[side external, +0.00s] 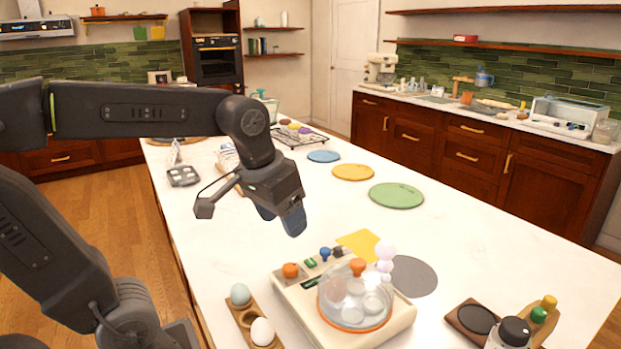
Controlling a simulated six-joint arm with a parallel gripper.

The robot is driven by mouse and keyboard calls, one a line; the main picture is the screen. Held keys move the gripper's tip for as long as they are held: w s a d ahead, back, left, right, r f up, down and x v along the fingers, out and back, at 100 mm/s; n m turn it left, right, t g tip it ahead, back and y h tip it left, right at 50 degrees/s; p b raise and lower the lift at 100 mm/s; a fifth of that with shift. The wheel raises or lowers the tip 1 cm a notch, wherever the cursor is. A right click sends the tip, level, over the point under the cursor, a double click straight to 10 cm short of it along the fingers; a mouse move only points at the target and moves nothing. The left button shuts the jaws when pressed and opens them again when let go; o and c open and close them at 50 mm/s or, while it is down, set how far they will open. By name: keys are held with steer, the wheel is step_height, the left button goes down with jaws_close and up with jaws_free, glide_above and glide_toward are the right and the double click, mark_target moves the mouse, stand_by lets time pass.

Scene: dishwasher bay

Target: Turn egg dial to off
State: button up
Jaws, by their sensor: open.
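A cream egg cooker (300,299) sits on the white counter in the front middle. A clear dome (352,302) with an orange rim and orange top knob covers several pale, egg-like shapes. At the cooker's back left, an orange knob (290,270) stands on the panel, with a blue knob (325,254) and small green parts near it. I cannot tell which of these is the egg dial, or its setting. My gripper (280,220) is open and empty, pointing down above the counter, behind and left of the cooker and apart from it.
Bottles (513,334) stand at front right. Blue, orange and green (397,195) discs lie farther back, with clear counter around.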

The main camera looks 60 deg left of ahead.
steer(key=w+a+r+n+g, duration=0.1)
steer(key=w+a+n+g, duration=0.2)
steer(key=w+a, duration=0.3)
steer(key=shift+w+a+r+n, duration=0.3)
steer(key=shift+w+a+n, duration=0.1)
steer(key=shift+w, duration=1.4)
steer(key=s+d+f+m+t, duration=0.2)
steer(key=s+d+m, duration=0.1)
steer(key=s, duration=0.4)
steer(key=s+d+f+m+t, duration=0.3)
steer(key=s+d, duration=0.3)
steer(key=s, duration=0.2)
steer(key=shift+s+d+f, duration=0.15)
steer(key=shift+d, duration=0.05)
